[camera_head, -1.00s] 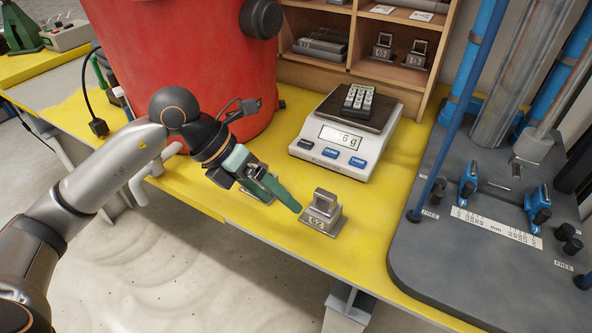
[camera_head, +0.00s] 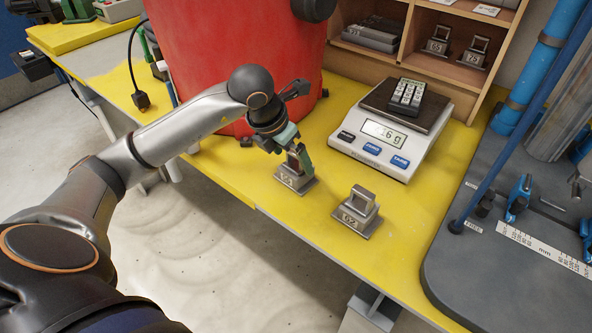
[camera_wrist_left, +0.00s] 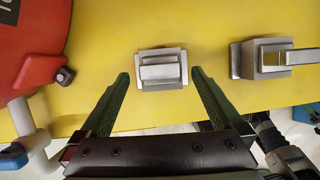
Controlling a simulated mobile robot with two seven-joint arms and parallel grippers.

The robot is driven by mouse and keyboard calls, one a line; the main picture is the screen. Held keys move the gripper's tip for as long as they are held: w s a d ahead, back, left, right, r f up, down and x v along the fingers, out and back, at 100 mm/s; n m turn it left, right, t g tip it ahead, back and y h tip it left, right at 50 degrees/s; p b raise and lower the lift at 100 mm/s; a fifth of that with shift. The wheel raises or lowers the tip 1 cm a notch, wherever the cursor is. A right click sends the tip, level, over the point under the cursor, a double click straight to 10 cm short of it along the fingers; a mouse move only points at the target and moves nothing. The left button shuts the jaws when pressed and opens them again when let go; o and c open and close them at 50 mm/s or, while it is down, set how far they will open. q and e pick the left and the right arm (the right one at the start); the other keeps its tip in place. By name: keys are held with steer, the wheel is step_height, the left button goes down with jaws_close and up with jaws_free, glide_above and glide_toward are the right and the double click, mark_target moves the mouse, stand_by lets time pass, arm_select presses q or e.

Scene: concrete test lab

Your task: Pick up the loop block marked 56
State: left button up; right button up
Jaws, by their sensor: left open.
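A grey metal loop block (camera_head: 294,184) stands upright on the yellow table near its front edge; its front mark is too small to read surely. My left gripper (camera_head: 297,159), with green fingers, is open at its upper loop and hides part of it. In the left wrist view the fingertips (camera_wrist_left: 159,76) are either side of this block (camera_wrist_left: 162,54), with gaps visible. A second loop block (camera_head: 358,213), apparently marked 62, stands to the right and also shows in the left wrist view (camera_wrist_left: 262,60). My right gripper is not in view.
A red drum (camera_head: 225,55) stands close behind my left arm. A scale (camera_head: 385,130) bearing a dark device (camera_head: 407,95) stands behind the blocks. A wooden shelf (camera_head: 455,72) holds more loop blocks. A grey fixture plate (camera_head: 500,280) lies at right.

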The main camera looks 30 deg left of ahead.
mark_target(296, 164)
arm_select(q)
steer(key=x, duration=0.3)
steer(key=shift+w+f, duration=0.2)
steer(key=shift+f, duration=0.05)
jaws_close()
stand_by(0.6)
steer(key=shift+r, duration=0.15)
